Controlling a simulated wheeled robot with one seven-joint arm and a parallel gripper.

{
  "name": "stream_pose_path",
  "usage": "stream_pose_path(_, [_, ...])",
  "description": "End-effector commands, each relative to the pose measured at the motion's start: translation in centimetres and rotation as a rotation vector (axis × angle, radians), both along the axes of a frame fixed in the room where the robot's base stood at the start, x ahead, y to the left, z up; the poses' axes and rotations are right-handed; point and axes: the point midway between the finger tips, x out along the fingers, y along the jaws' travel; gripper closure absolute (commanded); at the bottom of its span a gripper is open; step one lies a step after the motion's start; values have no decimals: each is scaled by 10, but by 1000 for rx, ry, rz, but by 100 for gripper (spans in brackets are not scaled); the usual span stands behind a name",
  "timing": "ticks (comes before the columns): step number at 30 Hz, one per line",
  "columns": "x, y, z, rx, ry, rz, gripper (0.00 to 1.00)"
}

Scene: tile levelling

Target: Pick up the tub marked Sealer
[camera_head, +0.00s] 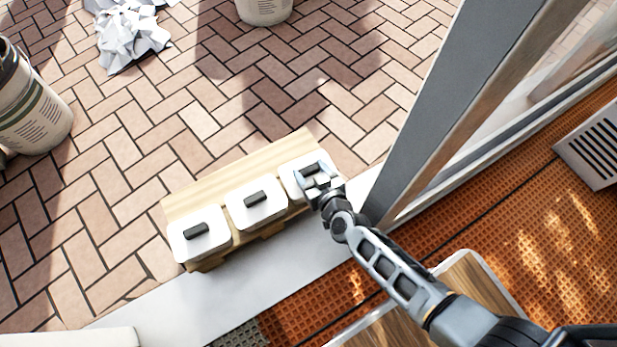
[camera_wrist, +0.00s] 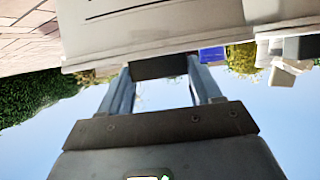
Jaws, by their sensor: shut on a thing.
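Three white tubs with dark lid handles stand in a row on a pale wooden stand: a left tub (camera_head: 190,246), a middle tub (camera_head: 245,214) and a right tub (camera_head: 292,184). My gripper (camera_head: 314,172) is at the top of the right tub, its fingers shut on the dark handle. In the wrist view the handle (camera_wrist: 165,67) sits between my fingers, with the pale tub body (camera_wrist: 150,38) beyond it. A dark line of marking shows on that body, cut off by the frame. No name can be read, so I cannot tell which tub is marked Sealer.
The wooden stand (camera_head: 175,206) rests at a pale sill on brick paving. A grey upright frame (camera_head: 440,95) rises close right of my arm. A large tub (camera_head: 35,115), crumpled paper (camera_head: 130,40) and another tub (camera_head: 264,8) lie farther off. Open paving lies beyond the stand.

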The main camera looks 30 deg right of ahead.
Motion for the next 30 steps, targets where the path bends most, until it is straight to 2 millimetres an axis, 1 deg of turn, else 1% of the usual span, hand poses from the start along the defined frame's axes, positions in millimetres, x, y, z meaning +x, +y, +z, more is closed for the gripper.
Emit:
stream_pose_path(1, [0, 0, 0, 0, 0, 0, 82])
stream_pose_path(6, [0, 0, 0, 0, 0, 0, 98])
stream_pose_path(7, [0, 0, 0, 0, 0, 0, 100])
stream_pose_path(22, [1, 0, 4, -1, -4, -1, 100])
stream_pose_path(26, [1, -1, 14, 0, -5, -2, 100])
stream_pose_path(30, [2, -1, 33, -1, -6, -2, 100])
